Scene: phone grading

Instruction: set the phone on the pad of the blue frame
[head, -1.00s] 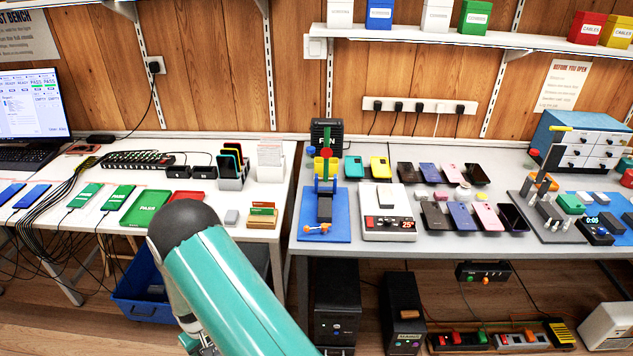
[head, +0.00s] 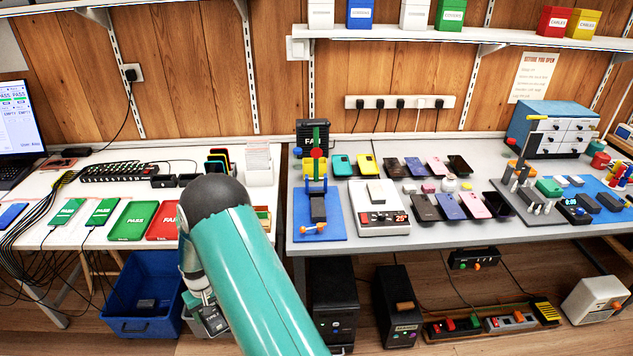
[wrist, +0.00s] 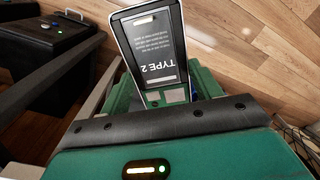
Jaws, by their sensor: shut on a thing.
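The phone (wrist: 152,45) is in my gripper (wrist: 165,97). It shows a dark back panel with a "TYPE 2" label and a pale edge in the wrist view. In the head view, my gripper (head: 203,303) hangs low at the left of my arm, below table height, and the phone (head: 213,321) shows at its end. The blue frame (head: 330,229) stands at the left front of the grey table, with blue uprights, a yellow part and a red knob. Its dark pad (head: 318,208) looks empty. My gripper is well left of and below it.
The grey table (head: 420,237) holds a white heater box (head: 380,226) right of the frame and several phones behind. A blue bin (head: 140,325) stands beneath. A gap separates the tables.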

